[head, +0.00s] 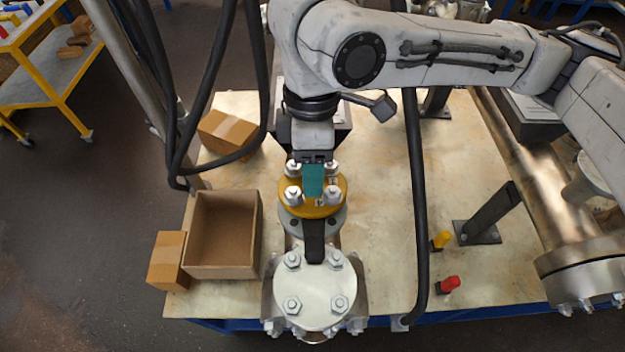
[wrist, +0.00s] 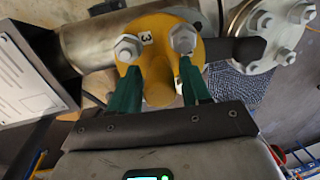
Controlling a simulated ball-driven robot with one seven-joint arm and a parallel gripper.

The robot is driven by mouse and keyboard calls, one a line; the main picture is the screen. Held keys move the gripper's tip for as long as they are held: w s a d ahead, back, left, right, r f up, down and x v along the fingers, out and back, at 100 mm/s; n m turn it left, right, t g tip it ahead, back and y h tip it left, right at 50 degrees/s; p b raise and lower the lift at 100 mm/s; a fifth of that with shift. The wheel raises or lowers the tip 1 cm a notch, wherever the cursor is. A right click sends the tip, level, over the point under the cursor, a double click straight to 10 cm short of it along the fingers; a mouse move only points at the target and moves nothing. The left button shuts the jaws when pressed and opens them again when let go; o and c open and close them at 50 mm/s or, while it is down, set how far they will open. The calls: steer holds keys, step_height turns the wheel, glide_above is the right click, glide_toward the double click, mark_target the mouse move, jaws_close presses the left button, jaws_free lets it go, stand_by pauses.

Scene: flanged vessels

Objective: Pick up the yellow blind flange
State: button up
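The yellow blind flange (head: 329,209) is a round disc with silver bolts and nuts, sitting level on a grey flange of the vessel at the middle of the bench. In the wrist view the yellow flange (wrist: 158,30) bears a label "3" and has a yellow central knob (wrist: 160,91) pointing towards me. My gripper (head: 313,180) is right over the flange, pointing down. In the wrist view my gripper's teal fingers (wrist: 160,80) stand either side of the knob, with a gap beside it, so they look open. The far side of the flange is hidden.
A silver bolted flange (head: 315,290) stands just in front. An open cardboard box (head: 223,234) and closed boxes (head: 168,260) are at left. A dark post (head: 489,214), a yellow item (head: 441,240) and a red item (head: 449,284) are at right. Black cables hang nearby.

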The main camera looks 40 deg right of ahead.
jaws_close()
steer(key=shift+r, duration=0.15)
